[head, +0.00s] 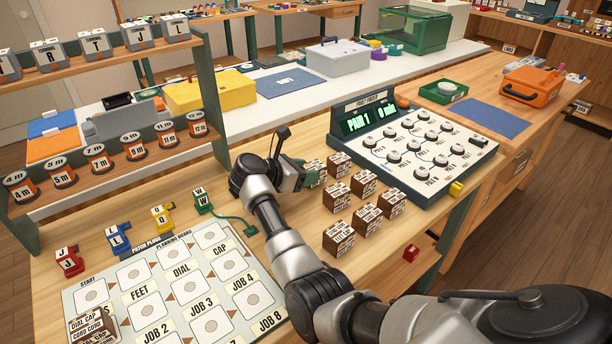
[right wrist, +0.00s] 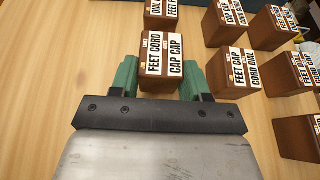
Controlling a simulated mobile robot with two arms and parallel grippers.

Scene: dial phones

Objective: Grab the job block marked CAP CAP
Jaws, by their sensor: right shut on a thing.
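The brown block marked FEET CORD and CAP CAP (right wrist: 161,55) sits between the green fingers of my right gripper (right wrist: 160,72) in the right wrist view. The gripper is shut on it, one finger at each side. I cannot tell whether the block is still on the table. My left gripper is not in view.
Several other brown blocks (head: 338,237) stand close to the right. A planning board (head: 222,322) lies at front left, with a block marked DIAL CAP (head: 88,328) on its near corner. A console reading PAIR 1 (head: 400,150) stands behind. Coloured plugs (head: 160,218) line the board's far edge.

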